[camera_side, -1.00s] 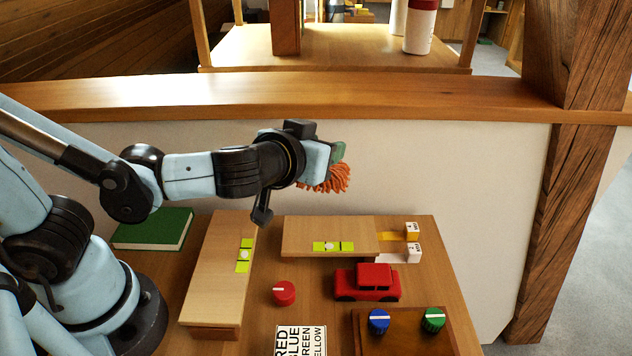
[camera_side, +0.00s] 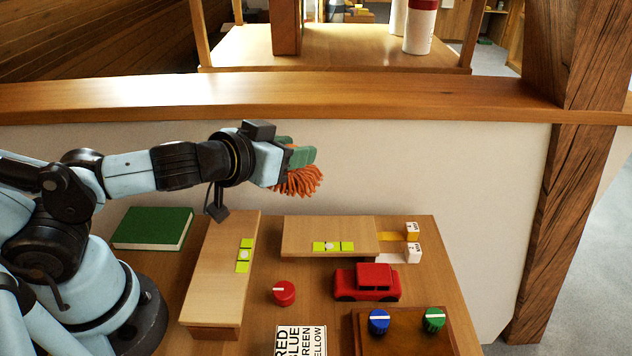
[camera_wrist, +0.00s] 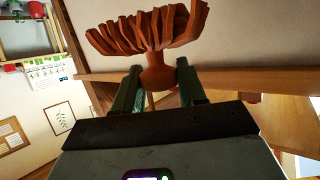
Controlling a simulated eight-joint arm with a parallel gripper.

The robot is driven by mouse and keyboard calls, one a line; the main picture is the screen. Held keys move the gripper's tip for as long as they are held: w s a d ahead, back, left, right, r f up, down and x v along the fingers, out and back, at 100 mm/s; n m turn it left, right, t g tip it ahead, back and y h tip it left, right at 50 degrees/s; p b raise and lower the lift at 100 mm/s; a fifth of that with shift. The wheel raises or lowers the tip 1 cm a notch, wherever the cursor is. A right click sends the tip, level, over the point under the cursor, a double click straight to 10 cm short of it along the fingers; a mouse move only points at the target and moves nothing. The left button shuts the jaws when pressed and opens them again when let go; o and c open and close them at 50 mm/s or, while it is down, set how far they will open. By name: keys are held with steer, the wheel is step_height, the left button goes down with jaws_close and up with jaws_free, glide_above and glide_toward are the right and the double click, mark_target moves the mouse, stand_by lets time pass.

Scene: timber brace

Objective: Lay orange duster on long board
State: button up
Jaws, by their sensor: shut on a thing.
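My gripper (camera_side: 296,156) is shut on the orange duster (camera_side: 300,181) and holds it in the air above the table, in front of the white wall panel. In the wrist view the duster's shaggy orange head (camera_wrist: 150,30) spreads beyond the green fingers (camera_wrist: 158,88), with its narrow neck between them. Two light boards lie on the table. The longer board (camera_side: 216,275) runs from back to front at the left, with lime-green squares on it. The shorter board (camera_side: 300,235) lies crosswise at the back, also with lime-green squares. The duster is above and touches neither board.
A green book (camera_side: 153,229) lies left of the longer board. A red knob (camera_side: 284,293), a red toy car (camera_side: 368,282) and a brown block with blue and green knobs (camera_side: 400,335) stand to the right. A wooden ledge (camera_side: 300,98) runs behind.

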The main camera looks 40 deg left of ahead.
steer(key=s+a+r+n+g+y, duration=0.1)
steer(key=s+a+n+g+y, duration=0.5)
steer(key=n+y, duration=0.3)
steer(key=shift+t, duration=0.4)
steer(key=shift+a+f, duration=0.2)
steer(key=shift+f, duration=1.05)
steer(key=shift+a+f, duration=0.25)
steer(key=shift+f, duration=1)
steer(key=shift+a+f, duration=0.2)
steer(key=shift+f, duration=1.05)
steer(key=o, duration=1.2)
steer(key=shift+c, duration=0.2)
steer(key=v, duration=0.7)
steer(key=shift+d, duration=0.2)
steer(key=shift+s+r, duration=0.1)
steer(key=shift+s, duration=0.05)
